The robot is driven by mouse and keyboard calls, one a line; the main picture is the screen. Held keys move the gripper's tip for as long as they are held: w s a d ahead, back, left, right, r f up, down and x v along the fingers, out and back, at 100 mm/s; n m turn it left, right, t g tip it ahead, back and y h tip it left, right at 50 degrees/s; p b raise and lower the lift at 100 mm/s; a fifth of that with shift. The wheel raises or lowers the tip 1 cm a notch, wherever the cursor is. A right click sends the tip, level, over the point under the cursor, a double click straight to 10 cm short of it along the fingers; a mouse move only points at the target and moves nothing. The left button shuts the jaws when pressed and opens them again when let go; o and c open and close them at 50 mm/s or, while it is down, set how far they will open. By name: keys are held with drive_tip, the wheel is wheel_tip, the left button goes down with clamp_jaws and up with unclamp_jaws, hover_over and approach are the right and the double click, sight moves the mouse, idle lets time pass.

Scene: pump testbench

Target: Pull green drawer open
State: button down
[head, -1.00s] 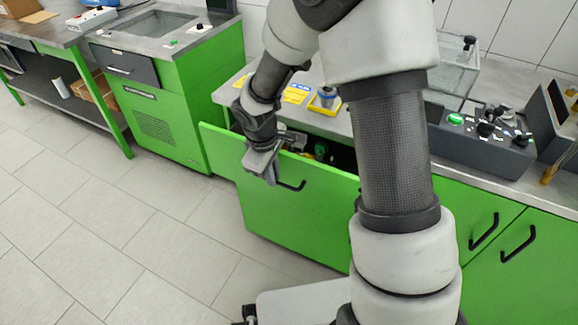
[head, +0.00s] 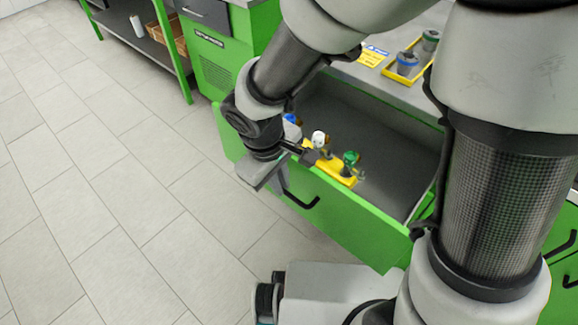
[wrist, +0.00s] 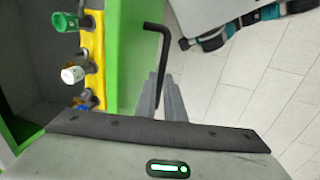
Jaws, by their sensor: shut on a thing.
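The green drawer (head: 350,228) stands well open, its grey interior exposed in the head view. Its black bar handle (head: 312,203) is on the outside of the front panel. My gripper (head: 280,182) is at the handle's left end, outside the front. In the wrist view the fingers (wrist: 162,98) are closed on the lower part of the black handle (wrist: 160,50), next to the green front edge (wrist: 134,50). The exact contact is partly hidden by the fingers.
Inside the drawer, a yellow holder (head: 340,178) along the front carries fittings with blue, white and green tops. Another yellow tray (head: 393,72) stands on the countertop. My base is close to the drawer's right front. Tiled floor at left (head: 90,220) is clear.

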idle(0.3)
drive_tip(key=c, duration=1.8)
unclamp_jaws()
drive_tip(key=shift+c, duration=0.2)
wheel_tip(320, 180, up, 17)
drive_tip(key=s+a+p, duration=0.2)
drive_tip(key=p, duration=0.3)
drive_tip(key=shift+s, duration=0.35)
drive_tip(key=shift+s, duration=0.1)
